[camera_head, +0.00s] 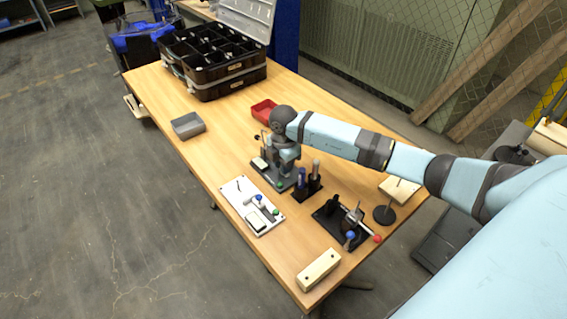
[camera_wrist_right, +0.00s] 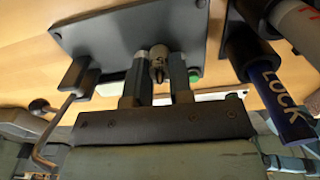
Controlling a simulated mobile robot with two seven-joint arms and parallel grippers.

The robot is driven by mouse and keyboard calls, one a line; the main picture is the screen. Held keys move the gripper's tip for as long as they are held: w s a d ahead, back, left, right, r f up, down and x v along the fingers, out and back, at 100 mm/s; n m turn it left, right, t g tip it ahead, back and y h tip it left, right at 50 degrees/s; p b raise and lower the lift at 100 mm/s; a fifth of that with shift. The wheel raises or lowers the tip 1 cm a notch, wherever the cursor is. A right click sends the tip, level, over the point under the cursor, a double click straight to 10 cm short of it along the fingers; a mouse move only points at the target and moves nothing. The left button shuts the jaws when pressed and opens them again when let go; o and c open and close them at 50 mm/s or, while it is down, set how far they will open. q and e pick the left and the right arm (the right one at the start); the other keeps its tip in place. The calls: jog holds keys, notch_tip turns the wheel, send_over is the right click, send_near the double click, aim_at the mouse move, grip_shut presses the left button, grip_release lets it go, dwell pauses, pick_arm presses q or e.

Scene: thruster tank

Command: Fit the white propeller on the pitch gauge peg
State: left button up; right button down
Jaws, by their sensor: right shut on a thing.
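My right gripper (camera_head: 286,166) points down over a dark grey plate (camera_head: 262,175) in the middle of the table. In the right wrist view, its two fingers (camera_wrist_right: 157,70) close on a small metallic cylindrical part (camera_wrist_right: 158,64), just above or at the dark plate (camera_wrist_right: 110,35); contact with the plate is unclear. A green button (camera_head: 279,184) sits at the plate's near end. I cannot make out a white propeller in either view, nor tell for certain which post is the pitch gauge peg. My left gripper is not in view.
Beside the plate, a black holder (camera_head: 306,193) carries a blue cylinder (camera_head: 301,176) and a grey one. A white board (camera_head: 238,190) and a black fixture (camera_head: 328,222) stand nearer. A grey tray (camera_head: 188,126), red bin (camera_head: 262,108) and black organizer case (camera_head: 215,85) lie farther back.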

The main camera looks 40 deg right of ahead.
jog(key=c, duration=0.9)
grip_release()
jog(key=shift+c, duration=0.2)
jog(key=shift+r, duration=0.4)
pick_arm(q)
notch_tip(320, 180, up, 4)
jog(key=p, duration=0.3)
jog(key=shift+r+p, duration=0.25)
jog(key=shift+p, duration=0.15)
pick_arm(e)
notch_tip(320, 180, up, 17)
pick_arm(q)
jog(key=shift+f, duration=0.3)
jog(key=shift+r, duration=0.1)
